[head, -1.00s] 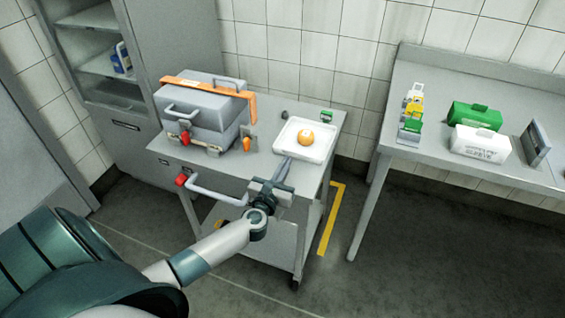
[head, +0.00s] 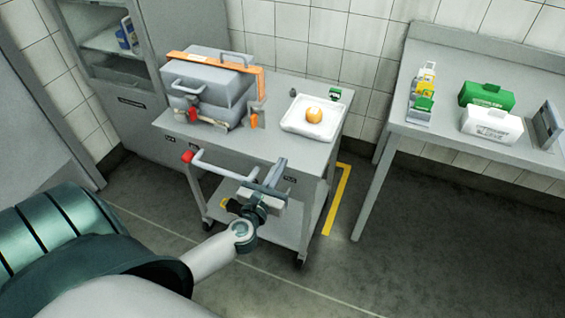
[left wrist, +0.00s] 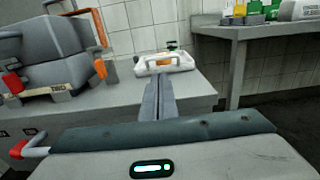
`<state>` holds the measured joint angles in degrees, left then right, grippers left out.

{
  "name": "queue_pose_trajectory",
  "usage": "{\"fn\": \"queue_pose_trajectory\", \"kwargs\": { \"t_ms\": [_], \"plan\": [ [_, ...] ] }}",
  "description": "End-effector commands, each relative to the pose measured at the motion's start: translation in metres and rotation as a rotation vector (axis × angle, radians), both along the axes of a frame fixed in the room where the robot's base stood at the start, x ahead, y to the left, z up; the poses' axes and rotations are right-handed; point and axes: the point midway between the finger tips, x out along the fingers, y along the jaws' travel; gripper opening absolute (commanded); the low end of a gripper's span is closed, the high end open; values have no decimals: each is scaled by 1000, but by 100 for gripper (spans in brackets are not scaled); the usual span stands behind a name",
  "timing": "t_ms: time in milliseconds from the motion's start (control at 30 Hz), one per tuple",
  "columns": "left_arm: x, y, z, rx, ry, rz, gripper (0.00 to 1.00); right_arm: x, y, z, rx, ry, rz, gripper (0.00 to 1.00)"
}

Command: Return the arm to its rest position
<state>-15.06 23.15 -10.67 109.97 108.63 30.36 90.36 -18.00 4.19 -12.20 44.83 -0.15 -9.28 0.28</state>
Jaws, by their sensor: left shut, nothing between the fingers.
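My left gripper (head: 272,175) is shut and empty, in front of the near edge of the grey cart (head: 255,144). Its closed fingers also show in the left wrist view (left wrist: 159,98), pointing towards the cart top. My left arm comes in from the lower left of the head view. An orange cheese wheel (head: 314,115) sits on a white tray (head: 296,126) on the cart's right part, apart from the gripper. My right gripper is not in view.
The cart's push handle (head: 215,171) sticks out close to my gripper. A side table (head: 450,134) with a green box (head: 486,95) and a white box (head: 491,125) stands right. Open floor lies between.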

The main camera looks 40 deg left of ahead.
Motion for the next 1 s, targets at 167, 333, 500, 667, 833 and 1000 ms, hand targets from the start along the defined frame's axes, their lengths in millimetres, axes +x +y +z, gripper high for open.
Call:
{"fn": "queue_pose_trajectory", "kwargs": {
  "t_ms": [167,333,500,667,833,1000],
  "plan": [
    [0,0,0,0,0,0,0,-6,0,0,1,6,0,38],
    [0,0,0,0,0,0,0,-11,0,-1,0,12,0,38],
    [0,0,0,0,0,0,0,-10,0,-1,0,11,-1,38],
    [-1,-6,3,30,-4,-21,0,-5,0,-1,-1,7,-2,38],
    [-4,-41,19,185,-27,-131,0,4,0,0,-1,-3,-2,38],
    [-21,-108,40,516,-72,-330,0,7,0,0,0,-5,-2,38]
  ]
}}
